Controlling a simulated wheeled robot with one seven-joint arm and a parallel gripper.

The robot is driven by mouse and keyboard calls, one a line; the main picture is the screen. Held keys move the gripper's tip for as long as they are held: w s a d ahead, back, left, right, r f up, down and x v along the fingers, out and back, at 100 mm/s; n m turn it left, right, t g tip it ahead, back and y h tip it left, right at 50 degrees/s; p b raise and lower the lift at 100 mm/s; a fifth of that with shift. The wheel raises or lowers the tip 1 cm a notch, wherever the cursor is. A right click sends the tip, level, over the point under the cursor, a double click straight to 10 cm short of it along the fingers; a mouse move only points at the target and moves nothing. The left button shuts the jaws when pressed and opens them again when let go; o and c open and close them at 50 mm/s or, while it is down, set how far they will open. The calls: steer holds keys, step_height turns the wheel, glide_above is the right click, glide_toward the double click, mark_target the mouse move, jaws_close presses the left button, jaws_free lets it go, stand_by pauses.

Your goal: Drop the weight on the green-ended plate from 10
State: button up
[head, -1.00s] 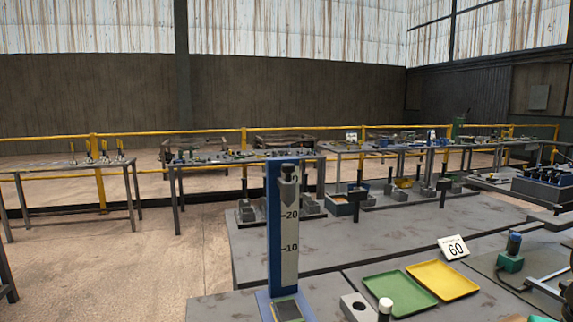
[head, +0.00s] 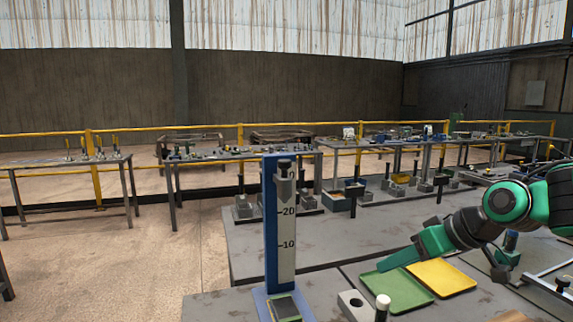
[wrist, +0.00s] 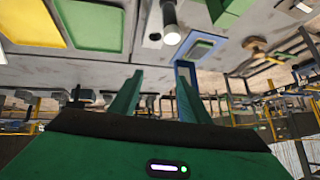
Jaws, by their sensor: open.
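A blue drop stand (head: 270,230) rises at the front centre in the head view, with a pale scale marked 10 and 20. A dark grey weight (head: 284,188) sits high on it, above the 20 mark. A dark plate with a green edge (head: 285,308) lies at the stand's foot, partly cut off by the frame. My gripper (head: 385,265) is open and empty, right of the stand and over the green tray. In the wrist view my gripper's fingers (wrist: 158,98) are spread, with the blue stand (wrist: 184,72) seen beyond them.
A green tray (head: 400,297) and a yellow tray (head: 443,278) lie right of the stand. A grey block with a hole (head: 354,306) and a white-topped post (head: 382,304) stand between. Racks and yellow rails are behind.

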steer(key=w+a+r+n+t+y, duration=0.1)
steer(key=w+a+r+n+y, duration=0.35)
steer(key=a+r, duration=0.4)
steer(key=n+y, duration=0.3)
steer(key=y, duration=0.3)
glide_toward(285, 161)
steer(key=shift+t, duration=0.3)
steer(key=x, duration=1)
steer(key=shift+w+a+f, duration=0.15)
steer(key=shift+w+f, duration=0.05)
steer(key=shift+w, duration=0.15)
jaws_close()
